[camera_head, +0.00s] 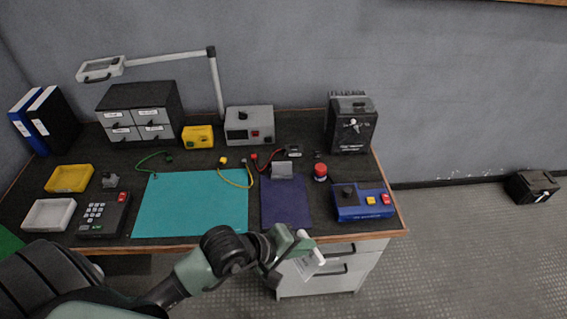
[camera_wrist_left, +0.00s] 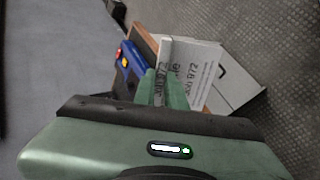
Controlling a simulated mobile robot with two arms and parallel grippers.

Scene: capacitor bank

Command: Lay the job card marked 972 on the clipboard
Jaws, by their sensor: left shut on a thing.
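The job card (camera_wrist_left: 205,62), a pale sheet printed "Job 972", is in the grip of my left gripper (camera_wrist_left: 163,88). The same number shows on a narrow upright part of the card beside the fingers. In the head view, my left gripper (camera_head: 291,247) is just off the front edge of the bench, with the white card edge (camera_head: 312,254) at its fingers. The clipboard (camera_head: 285,207) is a dark purple-blue board with a grey clip (camera_head: 282,170) at its far end. It lies bare on the bench beyond the gripper. My right gripper is not in view.
A teal mat (camera_head: 195,203) lies left of the clipboard. A blue control box (camera_head: 362,202) and a red button (camera_head: 320,172) stand to its right. Red and yellow leads (camera_head: 238,183) lie near the clip. White drawers (camera_head: 340,268) are below the bench edge.

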